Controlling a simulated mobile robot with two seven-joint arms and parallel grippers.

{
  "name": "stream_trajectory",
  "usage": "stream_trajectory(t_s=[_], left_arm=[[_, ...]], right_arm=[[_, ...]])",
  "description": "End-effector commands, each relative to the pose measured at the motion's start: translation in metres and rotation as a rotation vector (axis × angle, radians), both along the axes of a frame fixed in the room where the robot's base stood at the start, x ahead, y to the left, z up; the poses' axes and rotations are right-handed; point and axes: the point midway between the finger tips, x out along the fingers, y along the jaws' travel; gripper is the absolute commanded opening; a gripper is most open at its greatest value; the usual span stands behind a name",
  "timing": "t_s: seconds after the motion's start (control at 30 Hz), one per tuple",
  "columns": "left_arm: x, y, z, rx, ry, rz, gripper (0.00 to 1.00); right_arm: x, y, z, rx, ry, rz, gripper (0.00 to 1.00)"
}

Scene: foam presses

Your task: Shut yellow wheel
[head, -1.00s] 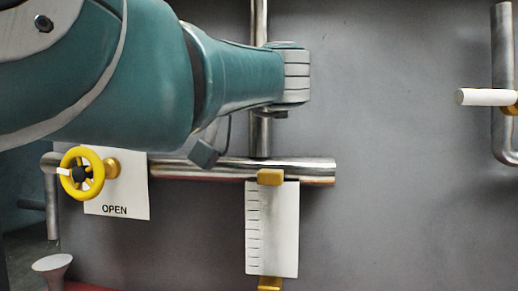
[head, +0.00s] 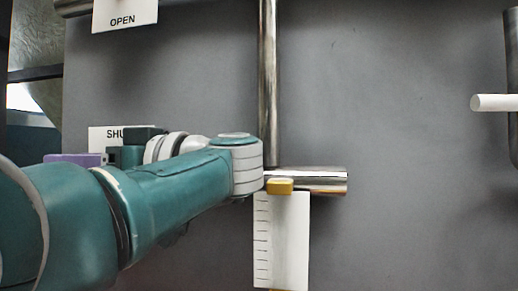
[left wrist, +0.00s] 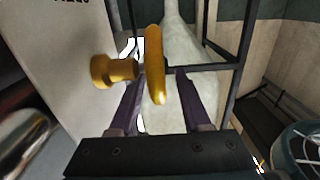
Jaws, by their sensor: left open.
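A yellow wheel (left wrist: 155,65) shows nearly edge-on in the left wrist view, on a yellow stem (left wrist: 112,70) from the pale panel. My left gripper (left wrist: 158,74) is open, with a purple finger on either side of the wheel's lower rim. I cannot tell whether either finger touches it. In the head view my left gripper (head: 75,159) shows only partly at the left, beside my teal arm. The wheel is hidden in that view. A white sign (head: 104,133) reading "SHU", the rest covered, is just above the gripper. My right gripper is not in view.
A white "OPEN" sign (head: 122,18) hangs at the top left. A vertical pipe (head: 268,80) meets a horizontal pipe (head: 325,181) beside my wrist. A white scale plate (head: 282,240) hangs below. A white bar (head: 495,102) sticks out at the right. The grey panel between is clear.

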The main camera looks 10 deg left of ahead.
Motion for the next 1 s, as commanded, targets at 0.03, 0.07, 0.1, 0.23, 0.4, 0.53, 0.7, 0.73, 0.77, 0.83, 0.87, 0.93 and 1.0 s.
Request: stream_trajectory(t_s=[0.03,0.07,0.1,0.23,0.4,0.53,0.7,0.73,0.77,0.83,0.87,0.93,1.0], left_arm=[[0.0,0.007,0.0,0.001,-0.001,0.003,0.47],[0.0,0.01,0.0,0.001,-0.002,0.003,0.47],[0.001,0.013,0.0,0.002,-0.001,0.002,0.47],[0.001,0.018,-0.001,0.0,0.0,-0.001,0.47],[0.002,0.018,-0.001,0.0,0.001,-0.001,0.47],[0.002,0.018,-0.001,0.0,0.0,-0.001,0.41],[0.002,0.018,0.0,0.0,0.0,0.0,0.22],[0.002,0.018,0.0,0.0,0.0,0.0,0.18],[0.002,0.018,0.0,0.0,0.0,0.0,0.15],[0.002,0.018,0.0,0.0,0.0,0.0,0.07],[0.001,0.018,0.0,0.0,0.0,0.0,0.04],[0.001,0.018,0.0,0.0,0.0,0.0,0.0],[0.001,0.018,0.0,0.0,0.0,0.0,0.0]], right_arm=[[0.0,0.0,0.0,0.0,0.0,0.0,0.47],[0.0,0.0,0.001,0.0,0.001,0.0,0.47],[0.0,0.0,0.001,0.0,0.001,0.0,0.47],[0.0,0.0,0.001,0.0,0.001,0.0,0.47],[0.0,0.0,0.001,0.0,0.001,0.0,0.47],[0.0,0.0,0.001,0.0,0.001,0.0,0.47],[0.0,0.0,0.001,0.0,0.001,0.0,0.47],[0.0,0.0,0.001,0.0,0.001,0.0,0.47],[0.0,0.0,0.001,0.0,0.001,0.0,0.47],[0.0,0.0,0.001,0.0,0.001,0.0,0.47],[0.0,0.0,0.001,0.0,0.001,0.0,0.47],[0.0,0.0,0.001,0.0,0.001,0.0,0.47],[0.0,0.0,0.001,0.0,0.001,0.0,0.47]])
